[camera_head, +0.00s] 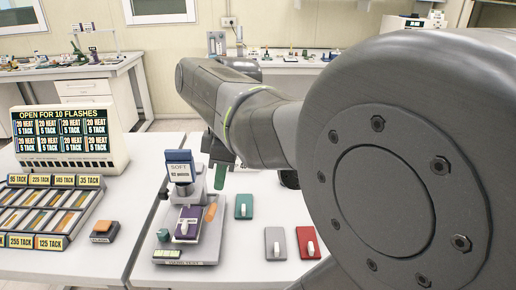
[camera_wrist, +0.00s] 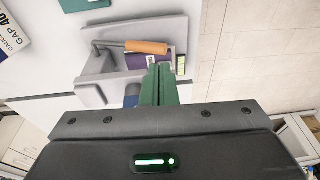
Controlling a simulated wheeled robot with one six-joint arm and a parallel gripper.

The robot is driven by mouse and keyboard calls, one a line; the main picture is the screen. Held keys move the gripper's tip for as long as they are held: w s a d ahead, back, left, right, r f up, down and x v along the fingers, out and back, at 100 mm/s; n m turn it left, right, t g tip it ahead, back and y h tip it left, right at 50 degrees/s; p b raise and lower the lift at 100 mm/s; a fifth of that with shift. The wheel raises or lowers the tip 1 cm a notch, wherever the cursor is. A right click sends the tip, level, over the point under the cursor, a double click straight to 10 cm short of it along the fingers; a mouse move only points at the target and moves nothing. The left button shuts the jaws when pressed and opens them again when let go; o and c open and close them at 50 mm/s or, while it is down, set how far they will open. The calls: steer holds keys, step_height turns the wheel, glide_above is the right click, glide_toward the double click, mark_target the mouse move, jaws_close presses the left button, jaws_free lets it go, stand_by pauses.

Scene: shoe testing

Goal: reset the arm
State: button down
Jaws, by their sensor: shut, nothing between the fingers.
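My gripper (camera_wrist: 160,72) shows in the wrist view as two green fingers pressed together with nothing between them. It points toward the grey test device, over the device's near part in that picture; the height gap is hard to judge. In the head view my gripper (camera_head: 220,178) hangs just right of the device's display, partly covered by my arm. The grey test device (camera_head: 178,249) stands on the table with a small "SOFT" display (camera_head: 179,166). A purple block (camera_head: 187,223) sits on it beside an orange handle (camera_wrist: 146,47).
Teal (camera_head: 243,206), grey (camera_head: 275,243) and red (camera_head: 308,243) blocks lie right of the device. At left are a lettered panel (camera_head: 70,141), a tray of labelled strips (camera_head: 48,212) and a small orange-topped block (camera_head: 104,230). My arm hides the table's right side.

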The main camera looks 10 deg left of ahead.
steer(key=shift+f, duration=0.1)
steer(key=g+p, duration=0.1)
glide_above(213, 212)
steer(key=w, duration=0.1)
steer(key=shift+h, duration=0.3)
steer(key=f, duration=0.3)
steer(key=d+f, duration=0.1)
steer(key=f, duration=0.1)
steer(key=shift+w+f, duration=0.1)
steer(key=shift+f, duration=0.2)
steer(key=w+r+g+p, duration=0.2)
steer(key=w+r, duration=0.4)
steer(key=r, duration=0.2)
steer(key=shift+r+g, duration=0.15)
steer(key=shift+g, duration=0.25)
steer(key=shift+a, duration=0.1)
